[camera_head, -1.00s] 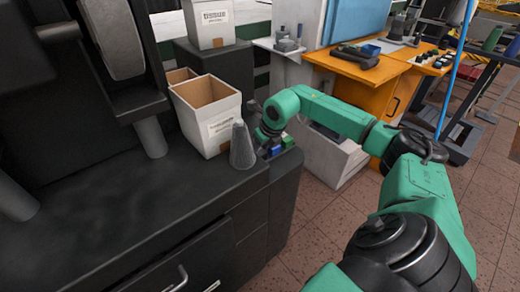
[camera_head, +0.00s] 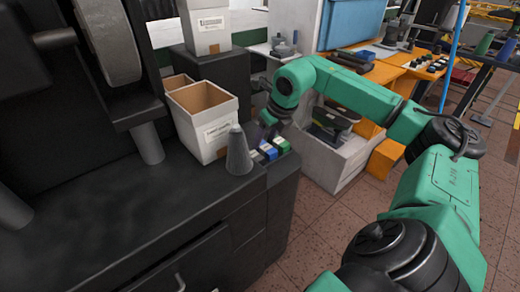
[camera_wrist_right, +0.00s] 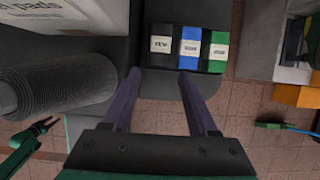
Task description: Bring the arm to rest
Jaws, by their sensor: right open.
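My left gripper is not in the head view.
A grey ribbed cone (camera_head: 238,152) stands close to the gripper on the bench (camera_head: 120,215). A white open box (camera_head: 205,128) is behind it. A white bin (camera_head: 318,165) with dark shoe-like shapes stands on the tiled floor. An orange table (camera_head: 385,72) is behind the arm.

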